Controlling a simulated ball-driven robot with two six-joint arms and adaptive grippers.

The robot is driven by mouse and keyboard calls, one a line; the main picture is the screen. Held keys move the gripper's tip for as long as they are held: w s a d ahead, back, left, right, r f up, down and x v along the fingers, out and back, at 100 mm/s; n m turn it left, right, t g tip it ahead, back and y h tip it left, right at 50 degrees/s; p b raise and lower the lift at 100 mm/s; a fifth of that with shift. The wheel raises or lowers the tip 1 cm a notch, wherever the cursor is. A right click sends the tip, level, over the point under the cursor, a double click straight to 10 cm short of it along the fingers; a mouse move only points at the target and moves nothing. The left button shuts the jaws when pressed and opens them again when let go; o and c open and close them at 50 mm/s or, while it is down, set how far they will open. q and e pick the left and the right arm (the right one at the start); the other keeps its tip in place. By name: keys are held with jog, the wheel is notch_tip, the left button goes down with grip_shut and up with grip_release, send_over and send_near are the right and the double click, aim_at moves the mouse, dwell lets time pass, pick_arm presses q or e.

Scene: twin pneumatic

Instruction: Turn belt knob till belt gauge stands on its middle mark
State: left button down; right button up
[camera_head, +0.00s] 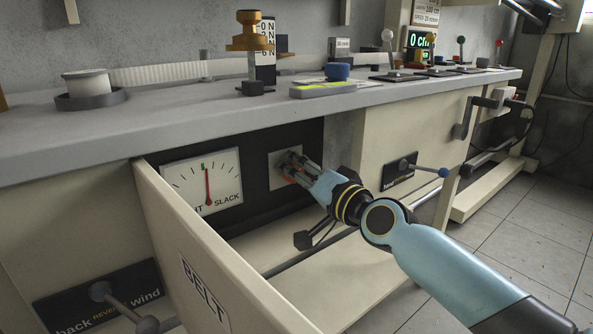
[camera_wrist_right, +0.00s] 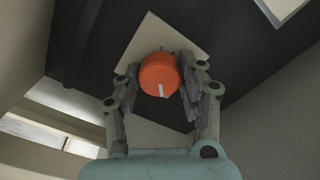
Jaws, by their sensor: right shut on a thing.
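The belt gauge (camera_head: 184,187) is a white square dial on the black panel behind the open BELT door, with a lower right label reading SLACK. Its red needle (camera_head: 208,186) points almost straight up, with its tip close to the green mark at the top middle, perhaps slightly right of it. The belt knob (camera_wrist_right: 158,77) is orange with a white pointer line, on a pale square plate. My right gripper (camera_head: 289,168) is shut on the knob, one finger on each side, as the right wrist view also shows (camera_wrist_right: 160,82). My left gripper is out of view.
The open BELT door (camera_head: 206,262) stands out toward the front left of the panel. The bench top (camera_head: 180,122) overhangs above.

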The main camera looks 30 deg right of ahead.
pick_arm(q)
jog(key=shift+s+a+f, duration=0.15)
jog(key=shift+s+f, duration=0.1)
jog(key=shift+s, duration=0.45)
pick_arm(e)
jog(key=shift+m, duration=1.1)
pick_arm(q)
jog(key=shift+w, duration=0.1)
pick_arm(e)
jog(key=o, duration=1.1)
jog(key=shift+o, duration=0.2)
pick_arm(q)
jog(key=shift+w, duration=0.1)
pick_arm(e)
jog(key=shift+s+f, duration=0.1)
jog(key=s+d, duration=0.1)
jog(key=s, duration=0.6)
jog(key=shift+s, duration=0.15)
